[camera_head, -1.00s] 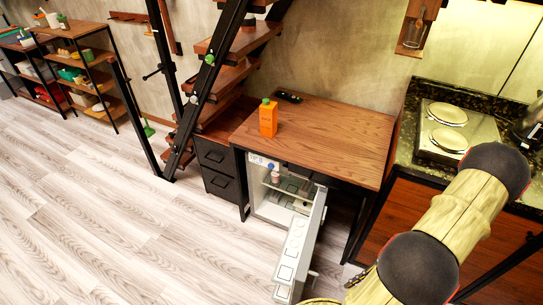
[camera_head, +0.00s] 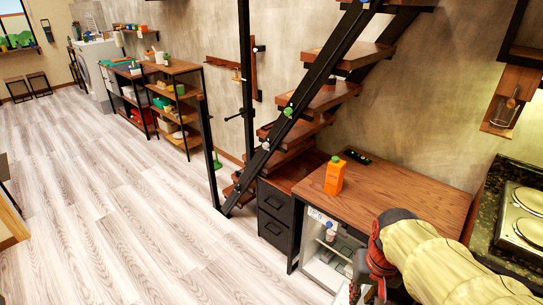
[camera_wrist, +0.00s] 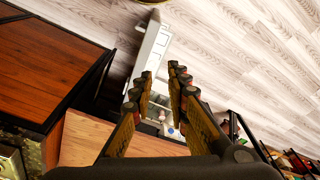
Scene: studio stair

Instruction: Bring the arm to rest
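My arm reaches in from the lower right of the head view. My gripper (camera_wrist: 160,88) shows in the wrist view with its two fingers apart and nothing between them. It is open and empty, pointing toward the small fridge's white open door (camera_wrist: 150,52). In the head view, dark and red parts of my wrist end hang in front of the fridge (camera_head: 325,248) and hide much of it. I cannot make out the fingertips there. The wooden counter (camera_head: 400,195) stands behind my arm.
An orange carton (camera_head: 334,175) and a dark remote (camera_head: 357,156) sit on the counter. Stairs (camera_head: 300,130) rise behind. A hob (camera_head: 527,215) is at the right. Shelves (camera_head: 178,95) line the back wall. The wooden floor (camera_head: 120,220) at left is clear.

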